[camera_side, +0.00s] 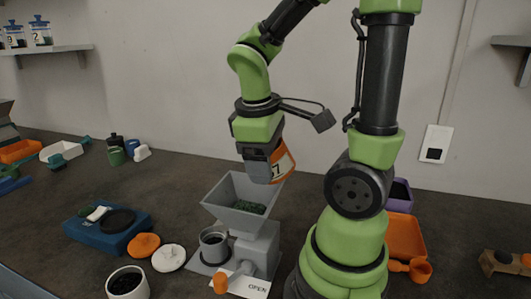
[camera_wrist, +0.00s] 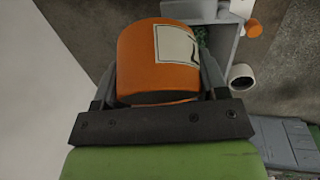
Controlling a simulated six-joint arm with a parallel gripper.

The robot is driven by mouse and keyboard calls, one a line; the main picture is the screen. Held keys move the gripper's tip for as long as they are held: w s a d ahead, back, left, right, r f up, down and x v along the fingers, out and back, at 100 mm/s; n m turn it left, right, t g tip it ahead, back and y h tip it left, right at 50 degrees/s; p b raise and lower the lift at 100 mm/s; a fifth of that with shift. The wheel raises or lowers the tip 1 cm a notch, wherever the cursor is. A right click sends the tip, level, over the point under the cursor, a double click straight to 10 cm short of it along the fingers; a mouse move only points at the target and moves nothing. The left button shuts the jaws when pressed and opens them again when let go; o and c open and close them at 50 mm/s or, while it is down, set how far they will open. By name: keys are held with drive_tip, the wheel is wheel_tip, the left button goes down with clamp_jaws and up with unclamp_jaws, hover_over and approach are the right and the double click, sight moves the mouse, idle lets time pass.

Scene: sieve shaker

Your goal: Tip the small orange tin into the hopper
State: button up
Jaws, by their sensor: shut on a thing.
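My gripper (camera_side: 257,163) is shut on the small orange tin (camera_side: 281,166), which has a pale label with a dark mark. The tin is tilted and held above the right back part of the grey hopper (camera_side: 220,198). The hopper is a square funnel with dark green bits inside. In the wrist view the tin (camera_wrist: 157,62) sits between the fingers of my gripper (camera_wrist: 158,90). There the hopper (camera_wrist: 226,45) shows partly behind the tin, with some green bits. The tin's mouth and contents are hidden.
A metal cup (camera_side: 213,245) stands beside the hopper's base, near a card reading OPEN (camera_side: 249,286). An orange tray (camera_side: 406,236) is right.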

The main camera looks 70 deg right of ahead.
drive_tip(key=shift+r+g+h, duration=0.25)
drive_tip(key=shift+g+h, duration=0.1)
drive_tip(key=shift+g, duration=0.55)
drive_tip(key=shift+r+g+h, duration=0.25)
drive_tip(key=shift+g+h, duration=0.1)
drive_tip(key=shift+g, duration=0.55)
drive_tip(key=g, duration=0.2)
drive_tip(key=r+g+h, duration=0.1)
drive_tip(key=g, duration=0.1)
drive_tip(key=shift+w+a+n+h, duration=0.1)
drive_tip(key=shift+w+n+h, duration=0.1)
drive_tip(key=shift+n+h, duration=0.1)
drive_tip(key=shift+w+a+r+g+h, duration=0.15)
drive_tip(key=shift+g+h, duration=0.15)
drive_tip(key=shift+g, duration=0.3)
drive_tip(key=shift+w+d+r+g+h, duration=0.15)
drive_tip(key=shift+g+h, duration=0.15)
drive_tip(key=shift+g, duration=0.3)
drive_tip(key=shift+w+a+r+n+g+h, duration=0.2)
drive_tip(key=shift+g+h, duration=0.25)
drive_tip(key=shift+g, duration=0.45)
drive_tip(key=shift+w+a+r+n+g+h, duration=0.15)
drive_tip(key=shift+g+h, duration=0.3)
drive_tip(key=shift+g, duration=0.45)
drive_tip(key=shift+d, duration=0.1)
